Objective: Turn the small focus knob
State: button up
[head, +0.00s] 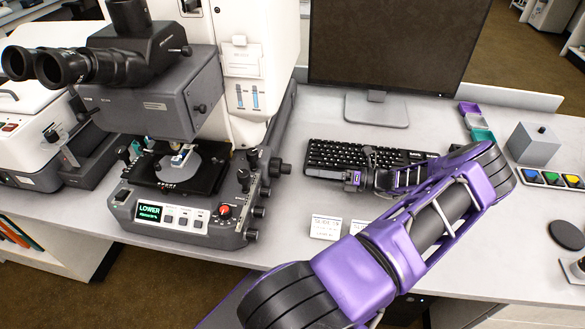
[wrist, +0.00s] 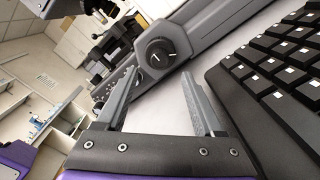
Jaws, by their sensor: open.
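The infrared microscope (head: 185,125) stands on the bench left of the keyboard. A dark focus knob (head: 284,168) sticks out from the right side of its base. In the wrist view the round dark knob (wrist: 158,56) faces me, with a smaller inner face that carries a white mark. I cannot tell from these views where the small knob parts from the larger ring. My gripper (head: 312,173) is open and empty, pointing left at the knob. In the wrist view my gripper (wrist: 158,73) has one finger on each side of the knob's line, apart from it.
A black keyboard (head: 325,153) lies just behind and beside my gripper. More knobs (head: 258,211) sit lower on the base's right side. Small white cards (head: 326,227) stand in front. A monitor (head: 375,110) stands behind. A grey box (head: 533,145) sits at the right.

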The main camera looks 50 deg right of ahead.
aim_at(286, 169)
jog(key=x, duration=0.7)
grip_shut()
